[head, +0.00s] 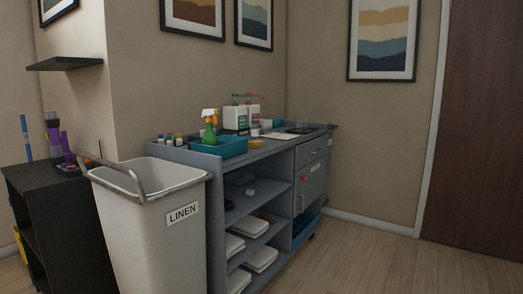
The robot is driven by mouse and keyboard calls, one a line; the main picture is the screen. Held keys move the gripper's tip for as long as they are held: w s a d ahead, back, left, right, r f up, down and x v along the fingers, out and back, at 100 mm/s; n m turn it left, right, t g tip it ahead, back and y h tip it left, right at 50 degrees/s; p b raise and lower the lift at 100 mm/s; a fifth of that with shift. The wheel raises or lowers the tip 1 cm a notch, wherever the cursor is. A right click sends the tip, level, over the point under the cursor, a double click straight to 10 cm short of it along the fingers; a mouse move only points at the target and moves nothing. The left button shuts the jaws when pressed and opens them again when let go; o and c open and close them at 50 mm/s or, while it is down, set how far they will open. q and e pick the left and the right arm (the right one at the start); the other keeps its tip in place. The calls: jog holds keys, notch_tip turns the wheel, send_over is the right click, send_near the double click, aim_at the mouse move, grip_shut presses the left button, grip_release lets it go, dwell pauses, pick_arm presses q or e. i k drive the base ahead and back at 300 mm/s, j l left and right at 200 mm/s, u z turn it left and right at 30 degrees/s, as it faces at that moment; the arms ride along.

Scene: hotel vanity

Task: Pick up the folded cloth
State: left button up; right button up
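A small yellow flat item (257,144) lies on top of the grey housekeeping cart (275,148); it may be a folded cloth or a sponge, too small to tell. White folded linens lie on the cart's open shelves: one stack (235,244) at the left, one (262,259) lower right, and one (250,227) on the shelf above. I cannot tell for sure which item is the folded cloth. Neither of my grippers shows in the head view.
A white LINEN bin (150,235) with a grey handle stands before the cart's left end. A blue caddy (234,147), a green spray bottle (209,128) and pump bottles (235,117) crowd the cart top. A black shelf unit (62,225) stands left. Floor (370,262) at right is clear.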

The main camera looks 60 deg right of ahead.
aim_at(256, 144)
jog(key=z, duration=1.8)
